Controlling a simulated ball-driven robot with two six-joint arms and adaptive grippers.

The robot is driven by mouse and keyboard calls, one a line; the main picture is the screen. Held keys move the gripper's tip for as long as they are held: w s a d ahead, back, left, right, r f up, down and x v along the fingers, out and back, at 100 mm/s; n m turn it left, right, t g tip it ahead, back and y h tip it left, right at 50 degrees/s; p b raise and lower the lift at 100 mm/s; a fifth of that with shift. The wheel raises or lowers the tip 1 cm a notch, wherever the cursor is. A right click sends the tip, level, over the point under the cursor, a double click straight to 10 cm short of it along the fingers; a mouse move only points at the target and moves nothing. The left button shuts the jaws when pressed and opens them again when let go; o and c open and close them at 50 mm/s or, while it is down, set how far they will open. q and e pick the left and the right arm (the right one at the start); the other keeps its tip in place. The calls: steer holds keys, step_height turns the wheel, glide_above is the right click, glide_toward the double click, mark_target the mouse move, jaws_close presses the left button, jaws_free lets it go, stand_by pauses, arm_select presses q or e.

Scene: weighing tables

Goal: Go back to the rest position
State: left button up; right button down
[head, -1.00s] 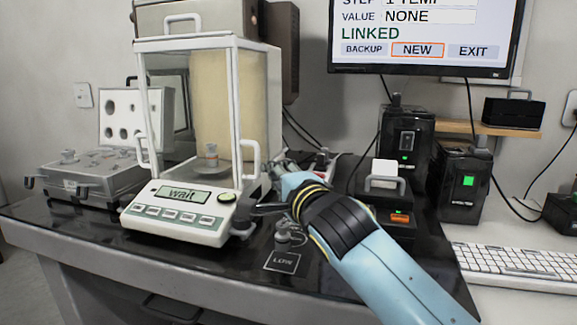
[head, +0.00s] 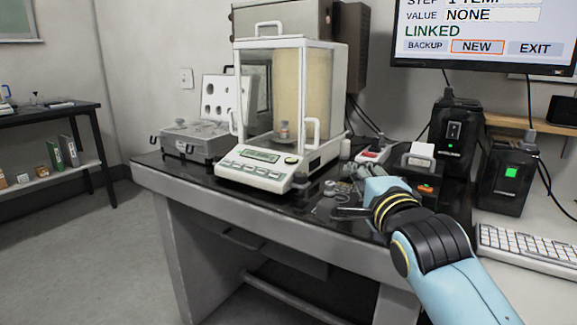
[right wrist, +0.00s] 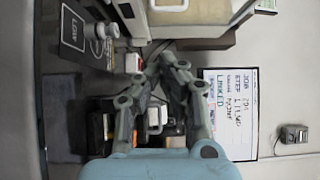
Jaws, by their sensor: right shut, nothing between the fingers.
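My right gripper (head: 342,207) is over the dark weighing table (head: 200,184), just right of the balance (head: 262,172). In the right wrist view my right gripper (right wrist: 168,62) has its fingertips together, with nothing between them. A small metal weight (head: 284,130) stands on the pan inside the balance's glass case, and the case's near side looks closed. The balance's display is too small to read. My left gripper is not in view.
An open weight case (head: 186,145) stands left of the balance. Black boxes (head: 452,130), a keyboard (head: 520,243) and a monitor (head: 480,30) are at right. A dark shelf table (head: 50,112) stands far left, with open floor before it.

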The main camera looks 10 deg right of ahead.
steer(key=s+d+f+n+g, duration=0.1)
steer(key=s+f+n+g, duration=0.5)
steer(key=s, duration=0.6)
steer(key=s+d+f+n+g, duration=0.1)
steer(key=s+f+n+g, duration=0.45)
steer(key=s, duration=0.55)
steer(key=s+d+f+n+g, duration=0.1)
steer(key=s+f+n+g, duration=0.4)
steer(key=s+n, duration=0.55)
steer(key=s+d+f+m, duration=0.1)
steer(key=s+f, duration=0.2)
steer(key=f, duration=1.1)
steer(key=s+d+f+m, duration=0.1)
steer(key=s+f, duration=0.1)
steer(key=f, duration=1.2)
steer(key=s+d+f, duration=0.1)
steer(key=s+f, duration=1.2)
steer(key=s, duration=0.5)
steer(key=shift+f+m+g+y, duration=0.2)
steer(key=shift+m+g+y, duration=0.1)
steer(key=shift+g+y, duration=0.15)
